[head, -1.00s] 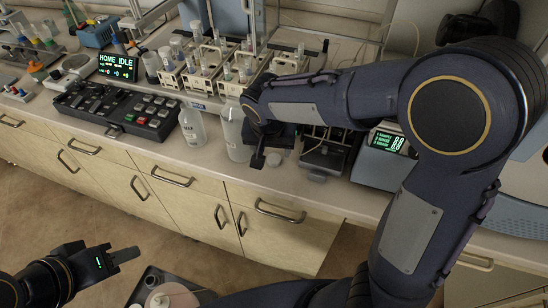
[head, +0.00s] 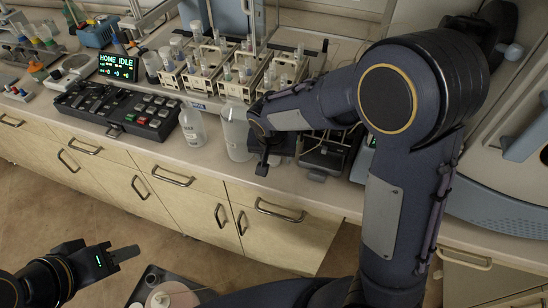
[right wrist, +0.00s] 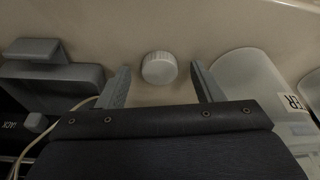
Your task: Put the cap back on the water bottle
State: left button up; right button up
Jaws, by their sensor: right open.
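The white ribbed cap (right wrist: 159,68) lies on the bench top in the right wrist view, between the fingertips of my right gripper (right wrist: 160,84). Those fingers are open, with a gap on both sides of the cap. The translucent water bottle (right wrist: 245,80) stands beside the right-hand finger, its label partly showing "ER". In the head view the bottle (head: 235,138) is just left of my right gripper (head: 262,166), near the bench's front edge. I cannot make out the cap there. My left gripper (head: 124,254) is low at the left, away from the bench; its finger gap cannot be made out.
A smaller labelled bottle (head: 192,126) stands left of the water bottle. A black keypad console (head: 117,107) is further left, and racks of vials (head: 215,68) are behind. A dark device (head: 323,155) sits close right of my right gripper. A tray (head: 150,283) is below.

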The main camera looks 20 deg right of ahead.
aim_at(273, 161)
jog(key=shift+c, duration=0.4)
jog(key=c, duration=1)
jog(key=shift+o, duration=0.2)
jog(key=shift+r, duration=0.1)
